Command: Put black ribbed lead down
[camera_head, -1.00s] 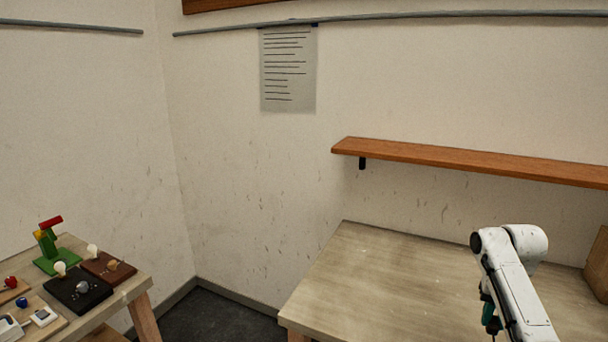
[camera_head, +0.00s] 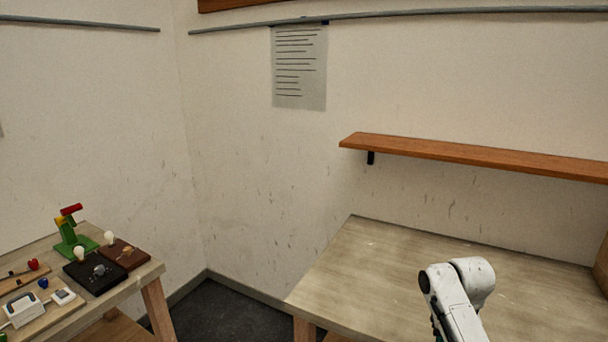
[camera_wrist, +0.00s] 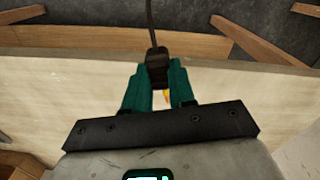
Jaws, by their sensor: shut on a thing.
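In the wrist view my gripper (camera_wrist: 161,88) has its two green fingers shut on the black ribbed lead (camera_wrist: 157,62). The lead's dark ribbed end sits between the fingertips, and a thin dark cable runs up from it to the top of the picture. A small orange-yellow bit shows between the fingers below it. A pale wooden surface lies behind the gripper, and I cannot tell the gap to it. In the head view only my white arm shows, in front of the workbench; the gripper and the lead are hidden there.
The wooden workbench (camera_head: 400,264) at right has a clear top where visible. A brown shelf (camera_head: 480,155) is on the wall above it. At left a table (camera_head: 143,281) bears a black board (camera_head: 95,272), a brown board (camera_head: 123,254), a green stand (camera_head: 72,244) and other parts. Dark floor lies between.

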